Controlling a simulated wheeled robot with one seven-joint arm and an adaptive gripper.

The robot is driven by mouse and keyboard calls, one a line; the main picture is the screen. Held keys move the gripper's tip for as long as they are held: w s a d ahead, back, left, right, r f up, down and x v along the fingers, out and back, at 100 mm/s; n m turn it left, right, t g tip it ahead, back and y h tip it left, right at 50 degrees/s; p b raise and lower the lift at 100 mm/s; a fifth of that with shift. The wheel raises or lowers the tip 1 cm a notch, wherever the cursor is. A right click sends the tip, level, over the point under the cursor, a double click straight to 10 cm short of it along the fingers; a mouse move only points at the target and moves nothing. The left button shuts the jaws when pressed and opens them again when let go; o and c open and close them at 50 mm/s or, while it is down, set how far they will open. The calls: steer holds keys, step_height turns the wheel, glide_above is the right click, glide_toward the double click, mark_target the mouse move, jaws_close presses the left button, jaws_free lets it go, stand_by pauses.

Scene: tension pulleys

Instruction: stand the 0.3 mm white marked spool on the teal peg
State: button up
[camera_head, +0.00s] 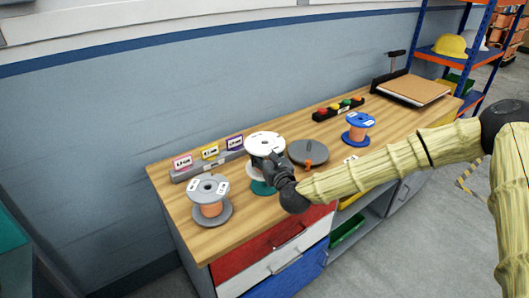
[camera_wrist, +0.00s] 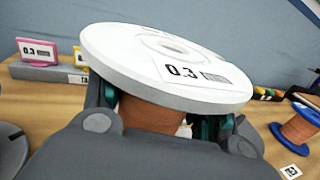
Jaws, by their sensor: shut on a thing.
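The white spool (camera_head: 264,142) has a copper-coloured winding and a 0.3 label on its top flange; it fills the middle of the wrist view (camera_wrist: 150,62). My gripper (camera_head: 274,163) is shut on it, with the fingers around the winding below the top flange. The spool looks about upright in the head view.
A grey spool (camera_head: 209,188) on a grey base stands front left. A dark disc with an orange peg (camera_head: 308,154) stands just right of the gripper. A blue spool (camera_head: 358,127) is farther right. Label signs (camera_head: 208,153) and a button box (camera_head: 338,109) line the back.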

steer(key=shift+f+b, duration=3.8)
steer(key=shift+b, duration=1.05)
stand_by(1.7)
steer(key=o, duration=1.6)
steer(key=shift+f, duration=0.1)
steer(key=shift+s, duration=0.1)
steer(key=v, duration=1.2)
steer(key=shift+d, duration=0.1)
